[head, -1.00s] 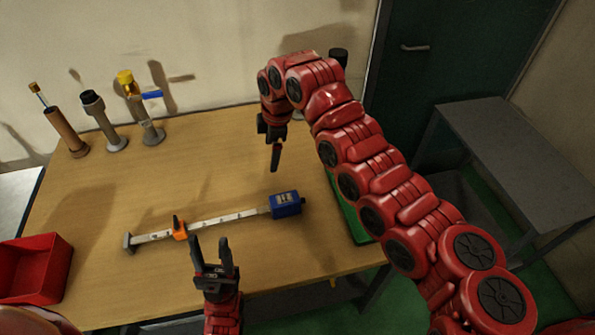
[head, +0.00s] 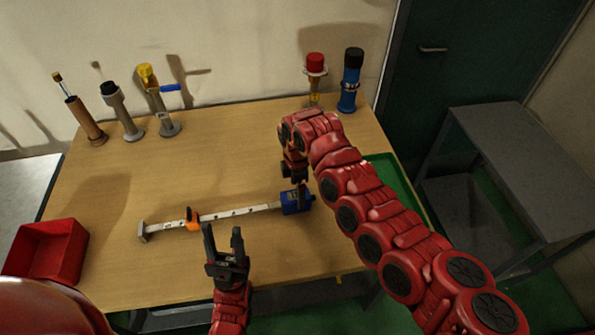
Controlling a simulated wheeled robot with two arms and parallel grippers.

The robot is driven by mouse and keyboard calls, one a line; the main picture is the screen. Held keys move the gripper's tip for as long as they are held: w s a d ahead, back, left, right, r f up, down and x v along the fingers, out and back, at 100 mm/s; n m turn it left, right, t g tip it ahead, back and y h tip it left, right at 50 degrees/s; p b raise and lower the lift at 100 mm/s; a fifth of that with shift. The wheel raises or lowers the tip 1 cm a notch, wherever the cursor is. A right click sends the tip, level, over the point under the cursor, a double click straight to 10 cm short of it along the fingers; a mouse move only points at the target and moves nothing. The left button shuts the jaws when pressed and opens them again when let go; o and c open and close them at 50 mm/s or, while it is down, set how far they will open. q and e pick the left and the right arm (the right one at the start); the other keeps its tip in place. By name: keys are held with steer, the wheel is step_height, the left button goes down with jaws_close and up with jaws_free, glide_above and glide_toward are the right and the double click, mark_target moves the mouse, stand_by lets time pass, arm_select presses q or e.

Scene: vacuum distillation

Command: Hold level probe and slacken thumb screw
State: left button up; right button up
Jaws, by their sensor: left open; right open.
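The level probe lies flat on the wooden table, a pale marked strip (head: 235,212) with a blue block (head: 293,203) at its right end and a grey foot at its left end. An orange slider with a dark top, probably the thumb screw (head: 193,219), sits on the strip left of centre. My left gripper (head: 224,235) is open and empty, on the near side of the strip, right of the orange slider. My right gripper (head: 299,189) points down at the blue block; its fingers overlap the block's top in the picture, and I cannot tell if they touch.
A red bin (head: 47,250) stands at the table's left front. Several upright fittings, including a yellow-topped one (head: 157,98), stand at the back left. A red-capped piece (head: 315,80) and a blue cylinder (head: 349,82) stand at the back right. A green tray (head: 392,173) lies partly behind my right arm.

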steer(key=shift+f+p, duration=0.3)
steer(key=shift+f, duration=1.9)
steer(key=shift+c, duration=0.3)
